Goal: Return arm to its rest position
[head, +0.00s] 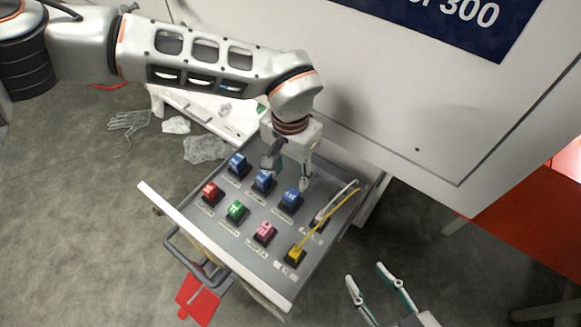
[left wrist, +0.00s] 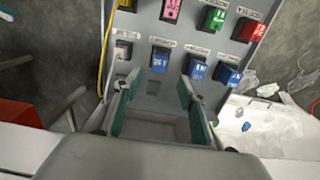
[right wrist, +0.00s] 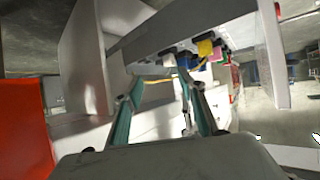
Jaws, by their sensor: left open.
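My left gripper (head: 288,172) is over the back part of an open drawer (head: 215,262) that holds several coloured blocks. In the left wrist view its fingers (left wrist: 156,112) are apart with nothing between them, close to the blue blocks. My right gripper (head: 375,285) is at the lower right, in front of the drawer and clear of it. In the right wrist view its fingers (right wrist: 158,105) are spread and empty. Three blue blocks (head: 290,199) stand nearest my left gripper.
Red (head: 211,192), green (head: 236,210), pink (head: 265,232) and yellow (head: 296,254) blocks sit in labelled places. A yellow cable (head: 328,220) runs from the yellow one. A white cabinet (head: 420,110) stands behind. Crumpled film (head: 205,148) and a glove (head: 128,121) lie at left. A red panel (head: 530,215) is at right.

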